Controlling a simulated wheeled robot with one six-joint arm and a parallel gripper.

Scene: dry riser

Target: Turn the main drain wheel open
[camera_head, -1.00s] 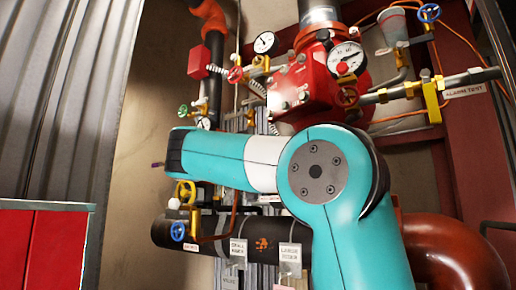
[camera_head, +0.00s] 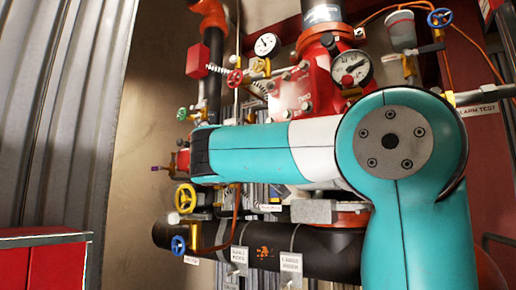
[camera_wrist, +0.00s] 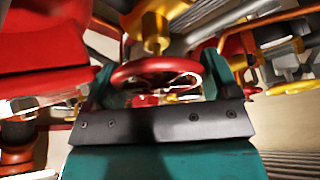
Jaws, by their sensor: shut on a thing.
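In the wrist view a red handwheel (camera_wrist: 158,69) with a pale spoked middle sits between the teal fingers of my gripper (camera_wrist: 157,82). The fingers are shut on its rim, one at each side. A brass stem or fitting (camera_wrist: 155,35) shows just beyond the wheel. In the head view my teal arm crosses the middle, and my gripper and the held wheel are hidden behind it. I cannot read a label that names the held wheel as the main drain.
Yellow (camera_head: 185,198) and lower blue (camera_head: 178,245) wheels are left of my arm. A red wheel (camera_head: 235,78), gauges (camera_head: 355,68) and an upper blue wheel (camera_head: 440,18) are above it. A black pipe (camera_head: 325,254) runs below. A red cabinet (camera_head: 45,262) stands lower left.

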